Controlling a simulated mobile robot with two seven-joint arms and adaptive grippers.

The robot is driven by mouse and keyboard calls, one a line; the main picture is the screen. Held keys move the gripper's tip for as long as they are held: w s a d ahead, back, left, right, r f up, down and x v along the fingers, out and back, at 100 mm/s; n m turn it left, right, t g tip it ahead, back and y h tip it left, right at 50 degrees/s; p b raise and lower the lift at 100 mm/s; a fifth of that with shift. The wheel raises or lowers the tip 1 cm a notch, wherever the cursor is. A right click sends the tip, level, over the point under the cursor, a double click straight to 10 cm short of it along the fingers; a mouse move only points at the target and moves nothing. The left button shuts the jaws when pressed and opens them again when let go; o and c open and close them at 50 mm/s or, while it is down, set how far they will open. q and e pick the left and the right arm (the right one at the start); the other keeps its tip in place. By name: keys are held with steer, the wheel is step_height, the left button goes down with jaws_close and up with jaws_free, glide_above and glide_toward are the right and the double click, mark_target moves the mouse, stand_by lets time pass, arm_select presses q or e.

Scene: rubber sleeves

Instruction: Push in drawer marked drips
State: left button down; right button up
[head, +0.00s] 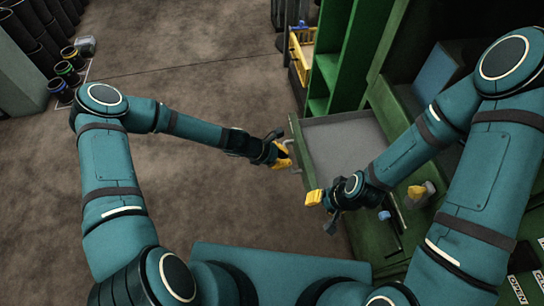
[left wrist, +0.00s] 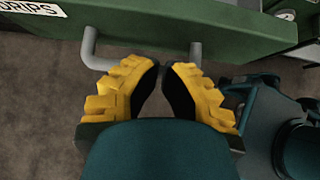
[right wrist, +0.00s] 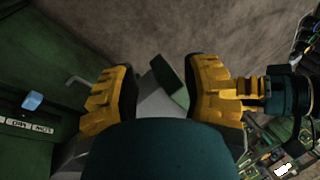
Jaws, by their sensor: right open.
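The drawer marked DRIPS (head: 345,140) is pulled out of the green cabinet, and its grey inside shows empty in the head view. Its label (left wrist: 30,8) and green front (left wrist: 150,22) show in the left wrist view. A grey bar handle (left wrist: 92,55) sticks out from the front. My left gripper (head: 283,152) is at this handle, with its fingertips (left wrist: 163,66) close together over the bar. I cannot tell whether they are fully shut or pinch it. My right gripper (head: 320,208) is open and empty, near the drawer's front side; its fingers also show in the right wrist view (right wrist: 158,75).
A tall green shelf (head: 328,62) stands behind the drawer, with a yellow basket (head: 301,50) beside it. A green cabinet with a knob (head: 417,191) and a blue-tipped lever (head: 384,215) lies right of it. Open brown floor (head: 200,60) is on the left.

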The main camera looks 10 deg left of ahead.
arm_select(q)
steer(key=shift+w+d+r, duration=0.1)
steer(key=shift+w+d, duration=0.15)
steer(key=shift+d, duration=0.45)
steer(key=shift+w+d, duration=0.2)
steer(key=shift+d, duration=0.45)
arm_select(e)
steer(key=shift+f, duration=0.2)
